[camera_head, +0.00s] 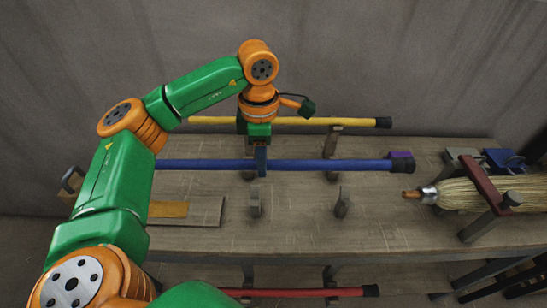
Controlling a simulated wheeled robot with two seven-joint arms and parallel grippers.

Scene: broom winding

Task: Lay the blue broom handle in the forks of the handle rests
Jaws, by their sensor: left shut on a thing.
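The blue broom handle (330,165) lies level across the picture, with a black cap at its right end. My left gripper (261,163) comes down from above and is shut on the handle left of its visible middle. My left forearm hides the handle's left end. Two small grey handle rests, the left one (255,203) and the right one (342,204), stand on the bench nearer to me than the handle, with nothing lying in them. The handle appears raised above the bench, apart from these two rests. My right gripper is out of view.
A red handle (300,292) lies low at the front. A straw broom head (470,193) sits in a dark red clamp frame (488,184) at right. Flat boards (205,212) lie at left.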

